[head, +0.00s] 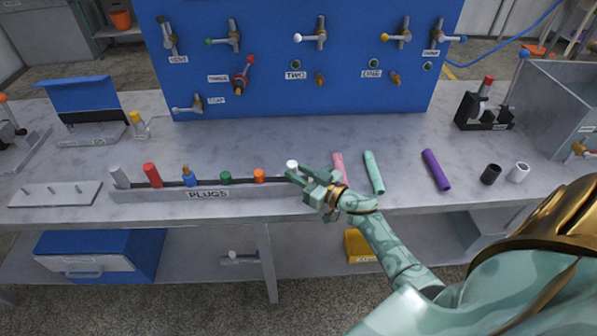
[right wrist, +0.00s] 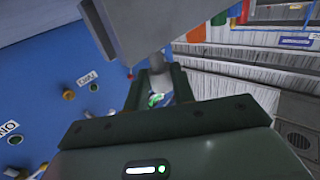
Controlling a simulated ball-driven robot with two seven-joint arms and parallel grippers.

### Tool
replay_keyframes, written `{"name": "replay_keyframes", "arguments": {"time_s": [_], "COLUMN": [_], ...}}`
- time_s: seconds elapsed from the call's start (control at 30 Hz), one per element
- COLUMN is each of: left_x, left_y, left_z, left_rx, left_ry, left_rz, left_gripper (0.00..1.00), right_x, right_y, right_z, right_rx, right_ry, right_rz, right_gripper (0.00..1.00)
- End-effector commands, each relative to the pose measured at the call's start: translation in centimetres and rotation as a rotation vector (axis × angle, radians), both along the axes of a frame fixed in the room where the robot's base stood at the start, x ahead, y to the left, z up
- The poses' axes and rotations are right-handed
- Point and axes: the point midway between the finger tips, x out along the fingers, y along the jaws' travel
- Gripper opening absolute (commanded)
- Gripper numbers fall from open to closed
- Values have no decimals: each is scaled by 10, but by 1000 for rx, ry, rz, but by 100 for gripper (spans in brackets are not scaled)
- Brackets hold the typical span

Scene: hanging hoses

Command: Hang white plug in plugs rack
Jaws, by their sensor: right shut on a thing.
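The plugs rack (head: 165,199) is a long grey bar labelled PLUGS along the front of the table. It holds grey, red, blue, green and orange plugs in a row. My right gripper (head: 296,174) is at the rack's right end, shut on the white plug (head: 292,164), whose white top shows above the fingers. In the right wrist view the white plug (right wrist: 157,63) is between the two fingers, close to a grey block that looks like the rack's end (right wrist: 165,25). I cannot tell whether the plug is seated in the rack. My left gripper is not in view.
A grey pegged plate (head: 55,194) lies at the left. A blue valve panel (head: 290,85) stands behind. The middle of the table is clear.

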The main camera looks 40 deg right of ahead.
Motion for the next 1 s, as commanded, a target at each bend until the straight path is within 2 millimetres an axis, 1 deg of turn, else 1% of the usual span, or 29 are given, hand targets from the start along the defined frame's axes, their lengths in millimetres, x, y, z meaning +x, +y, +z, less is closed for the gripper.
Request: {"name": "replay_keyframes", "arguments": {"time_s": [1.0], "left_x": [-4], "left_y": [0], "left_z": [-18], "left_rx": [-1], "left_ry": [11], "left_rz": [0], "left_gripper": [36], "right_x": [0], "right_y": [0], "right_z": [-26], "right_rx": [-1], "right_ry": [0], "right_rz": [1], "right_gripper": [3]}}
